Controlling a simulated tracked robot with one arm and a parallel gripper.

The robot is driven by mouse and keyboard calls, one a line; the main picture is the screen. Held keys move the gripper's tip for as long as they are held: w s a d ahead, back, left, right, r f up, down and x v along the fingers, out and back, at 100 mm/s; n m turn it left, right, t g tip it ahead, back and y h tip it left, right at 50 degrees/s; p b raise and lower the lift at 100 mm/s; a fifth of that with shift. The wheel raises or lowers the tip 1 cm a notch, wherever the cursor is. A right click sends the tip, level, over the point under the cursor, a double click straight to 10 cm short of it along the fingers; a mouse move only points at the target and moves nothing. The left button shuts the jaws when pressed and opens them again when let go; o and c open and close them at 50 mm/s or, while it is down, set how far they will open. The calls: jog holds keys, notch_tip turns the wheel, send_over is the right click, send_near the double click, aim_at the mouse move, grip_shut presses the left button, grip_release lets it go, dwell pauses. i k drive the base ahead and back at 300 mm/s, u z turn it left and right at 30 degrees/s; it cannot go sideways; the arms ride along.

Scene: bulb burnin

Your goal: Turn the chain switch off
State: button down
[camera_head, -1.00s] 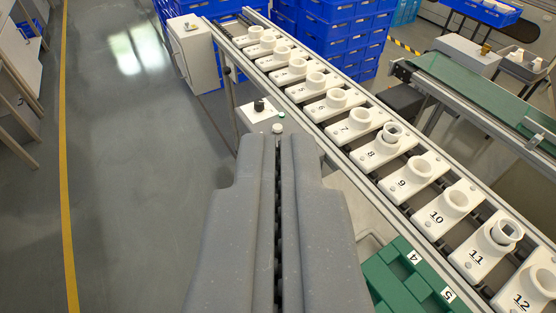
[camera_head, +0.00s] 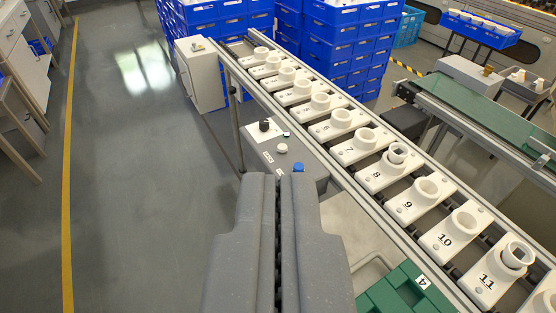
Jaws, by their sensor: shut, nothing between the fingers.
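A grey control box (camera_head: 308,172) stands beside the near side of the carrier chain line. On its top are a black knob (camera_head: 264,125), a white round button (camera_head: 282,148) and a blue button (camera_head: 298,167), with small labels I cannot read. Which control is the chain switch I cannot tell. My gripper (camera_head: 278,176) is shut and empty, its fingertips in the picture just below the white button and beside the blue one. The fingers hide the near part of the box. Whether they touch anything I cannot tell.
The chain line carries numbered white carriers with round sockets (camera_head: 427,190), two holding square-topped inserts. A green numbered tray (camera_head: 385,298) lies at the lower right. Blue crates (camera_head: 330,45) are stacked behind. A grey cabinet (camera_head: 200,75) stands at the line's far end. Floor at left is clear.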

aim_at(263, 123)
jog(key=z, duration=0.05)
jog(key=k, duration=0.65)
jog(key=u, duration=0.45)
jog(key=i, duration=1.9)
jog(key=z, duration=0.1)
